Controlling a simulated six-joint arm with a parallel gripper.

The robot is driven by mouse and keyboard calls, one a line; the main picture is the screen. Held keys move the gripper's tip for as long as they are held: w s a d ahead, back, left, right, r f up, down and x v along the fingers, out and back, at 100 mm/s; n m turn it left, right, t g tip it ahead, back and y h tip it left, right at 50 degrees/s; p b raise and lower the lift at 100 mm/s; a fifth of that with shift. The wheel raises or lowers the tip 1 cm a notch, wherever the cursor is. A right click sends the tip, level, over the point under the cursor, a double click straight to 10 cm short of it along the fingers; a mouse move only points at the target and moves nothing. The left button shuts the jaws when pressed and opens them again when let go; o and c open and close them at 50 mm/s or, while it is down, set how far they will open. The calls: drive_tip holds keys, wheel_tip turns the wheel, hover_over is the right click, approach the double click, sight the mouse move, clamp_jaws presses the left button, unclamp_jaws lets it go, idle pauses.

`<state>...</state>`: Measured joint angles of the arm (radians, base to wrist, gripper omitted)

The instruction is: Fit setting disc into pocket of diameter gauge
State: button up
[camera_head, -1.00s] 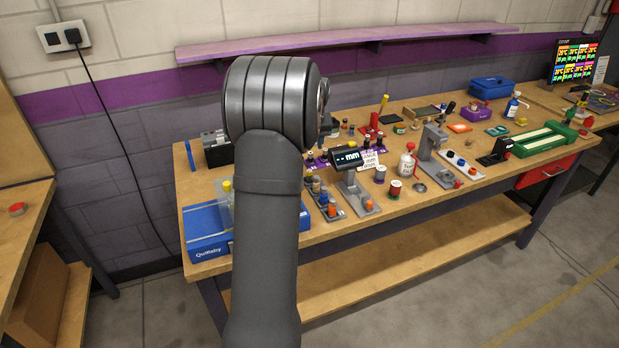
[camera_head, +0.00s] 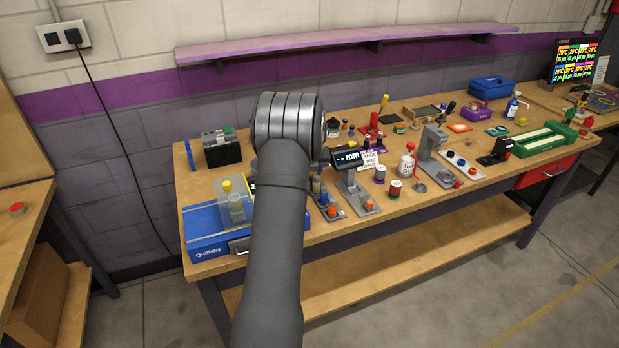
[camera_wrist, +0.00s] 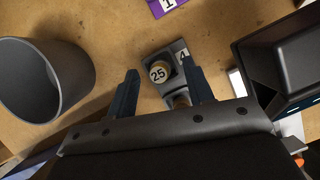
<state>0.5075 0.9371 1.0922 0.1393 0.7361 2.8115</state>
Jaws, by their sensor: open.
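My gripper (camera_wrist: 160,67) is open in the wrist view, with one dark finger on each side of a round, yellowish piece marked 25 (camera_wrist: 158,72). This piece looks like the setting disc and sits on a small grey block with a 4 label (camera_wrist: 182,52). The fingers appear apart from it. In the head view a gauge with a dark mm display (camera_head: 347,157) stands on a grey base (camera_head: 359,196); I take it for the diameter gauge. Its pocket cannot be made out. My arm hides my gripper and the disc in the head view.
In the wrist view a dark round cup (camera_wrist: 45,85) stands left of the fingers and a black box-like body (camera_wrist: 285,65) close on the right. A blue case (camera_head: 205,235) lies at the bench's left end.

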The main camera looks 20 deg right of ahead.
drive_tip(key=shift+x, duration=0.8)
drive_tip(key=shift+c, duration=0.2)
clamp_jaws()
drive_tip(key=shift+r, duration=0.1)
